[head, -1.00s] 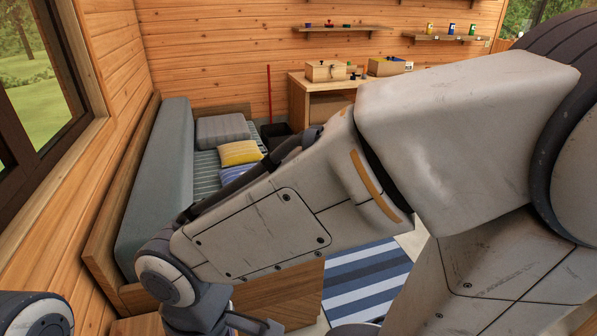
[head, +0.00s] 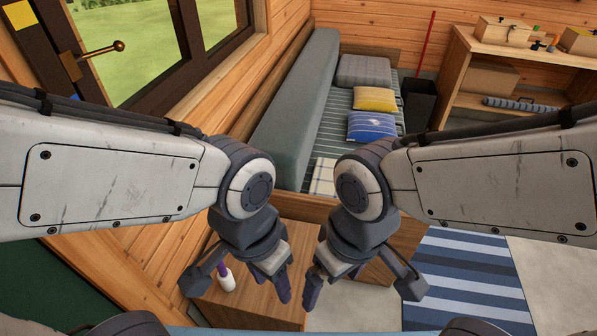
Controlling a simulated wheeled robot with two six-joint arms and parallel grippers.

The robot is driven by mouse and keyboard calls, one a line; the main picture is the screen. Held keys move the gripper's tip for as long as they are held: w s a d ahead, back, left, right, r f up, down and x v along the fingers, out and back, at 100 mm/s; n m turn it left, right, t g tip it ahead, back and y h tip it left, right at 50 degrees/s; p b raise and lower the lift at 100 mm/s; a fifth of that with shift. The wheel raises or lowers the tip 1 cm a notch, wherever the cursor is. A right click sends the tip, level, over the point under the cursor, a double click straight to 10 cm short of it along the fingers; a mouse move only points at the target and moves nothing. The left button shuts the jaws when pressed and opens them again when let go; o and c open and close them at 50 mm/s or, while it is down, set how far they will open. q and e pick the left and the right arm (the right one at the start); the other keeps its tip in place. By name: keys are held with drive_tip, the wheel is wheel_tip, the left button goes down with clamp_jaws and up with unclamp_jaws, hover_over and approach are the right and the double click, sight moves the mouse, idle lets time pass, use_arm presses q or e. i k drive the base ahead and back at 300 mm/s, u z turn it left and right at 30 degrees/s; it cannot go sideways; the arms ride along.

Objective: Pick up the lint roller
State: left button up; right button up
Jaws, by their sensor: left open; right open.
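A small white object with a purple part, which looks like the lint roller (head: 228,282), is on the wooden side table (head: 262,308). In the picture it shows between the fingers of my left gripper (head: 240,285), which is open and apparently above it; contact cannot be seen. The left gripper hides part of the purple end. My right gripper (head: 362,284) is open and empty, to the right of the left one.
A bench with a grey backrest (head: 290,110) and cushions, including a blue one (head: 371,126), stands behind the grippers. A striped blue rug (head: 465,285) lies at right. A black bin (head: 419,100) and wooden shelf unit (head: 515,62) stand further back. The window wall is close at left.

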sight(225, 277)
drive_tip(key=k, duration=0.5)
drive_tip(key=z, duration=0.25)
drive_tip(key=i, duration=0.65)
drive_tip(key=u, duration=1.1)
